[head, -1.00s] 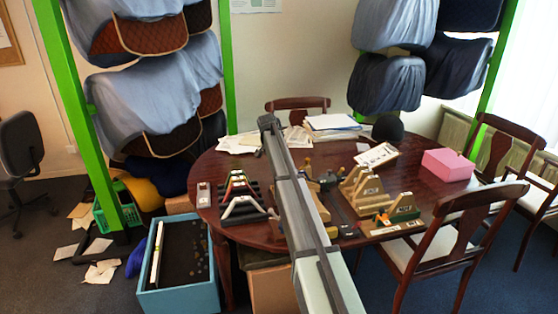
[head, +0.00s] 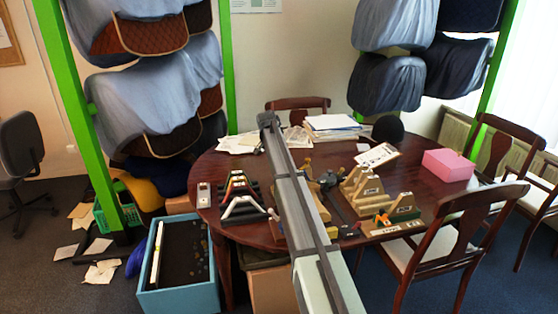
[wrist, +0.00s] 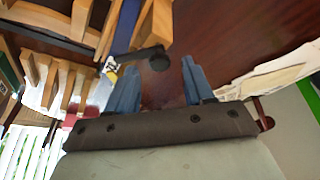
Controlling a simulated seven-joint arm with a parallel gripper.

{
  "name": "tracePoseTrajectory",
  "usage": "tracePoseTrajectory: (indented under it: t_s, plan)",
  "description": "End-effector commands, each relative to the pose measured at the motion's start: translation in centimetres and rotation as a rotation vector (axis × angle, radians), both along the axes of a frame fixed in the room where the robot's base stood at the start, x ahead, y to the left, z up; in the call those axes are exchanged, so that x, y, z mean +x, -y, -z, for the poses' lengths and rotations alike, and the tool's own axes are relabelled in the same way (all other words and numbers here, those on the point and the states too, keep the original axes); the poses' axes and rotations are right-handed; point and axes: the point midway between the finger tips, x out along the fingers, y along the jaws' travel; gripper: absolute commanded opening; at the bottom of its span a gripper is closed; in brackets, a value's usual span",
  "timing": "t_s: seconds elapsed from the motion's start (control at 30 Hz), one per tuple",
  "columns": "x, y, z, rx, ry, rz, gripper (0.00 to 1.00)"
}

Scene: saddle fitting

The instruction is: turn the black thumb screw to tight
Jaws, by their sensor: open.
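In the wrist view my gripper (wrist: 159,68) is open, with one blue finger on each side of the picture's middle. A round black knob (wrist: 158,60), which looks like the thumb screw, shows between the two fingertips at the end of a dark bar. Space shows on both sides of it, and I cannot tell its depth from the fingers. In the head view a small dark fitting (head: 328,179) stands on the table just right of my arm. My gripper is not clearly visible there.
Papers (head: 332,123) and a pink box (head: 448,164) lie farther back. A blue bin (head: 180,300) is on the floor.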

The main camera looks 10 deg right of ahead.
Motion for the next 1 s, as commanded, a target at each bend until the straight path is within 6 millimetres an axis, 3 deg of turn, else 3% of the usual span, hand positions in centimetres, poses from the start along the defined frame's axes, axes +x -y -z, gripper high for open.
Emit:
tracePoseTrajectory:
  t_s: [0.53,0.8,1.0]
  plan:
    - [-2.5,-2.8,-9.3,-0.001,0.002,0.001,0.52]
    - [-3.1,-3.5,-11.3,-0.001,0.001,0.000,0.52]
    - [-3.1,-3.5,-11.6,-0.001,0.001,0.000,0.52]
